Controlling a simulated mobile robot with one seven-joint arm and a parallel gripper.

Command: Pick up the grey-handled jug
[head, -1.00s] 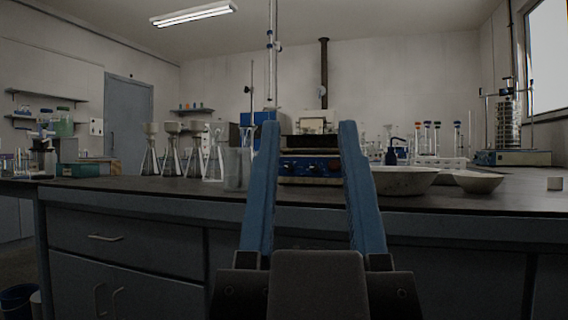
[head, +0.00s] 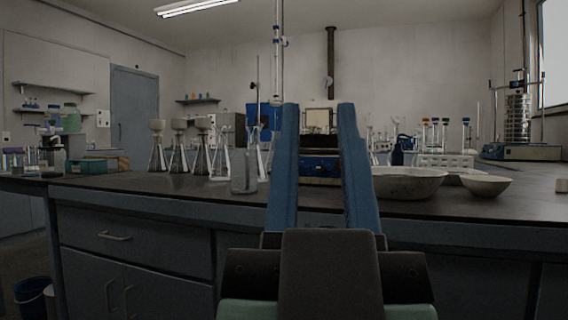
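My gripper (head: 319,106) points forward over the near edge of the lab bench. Its two long blue fingers are apart with nothing held between them. A clear grey glass vessel (head: 243,174) stands upright on the bench just left of the fingers, apart from them. It may be the jug, but I cannot make out a grey handle on it. No other thing in view is clearly a grey-handled jug. The fingers hide part of the bench behind them.
Flasks with funnels (head: 180,155) stand in a row on the left. A blue instrument (head: 320,165) stands behind the fingers. A wide bowl (head: 408,185) and a smaller bowl (head: 485,186) sit on the right. A sieve stack (head: 517,120) stands far right. The dark bench top (head: 130,183) is clear at front left.

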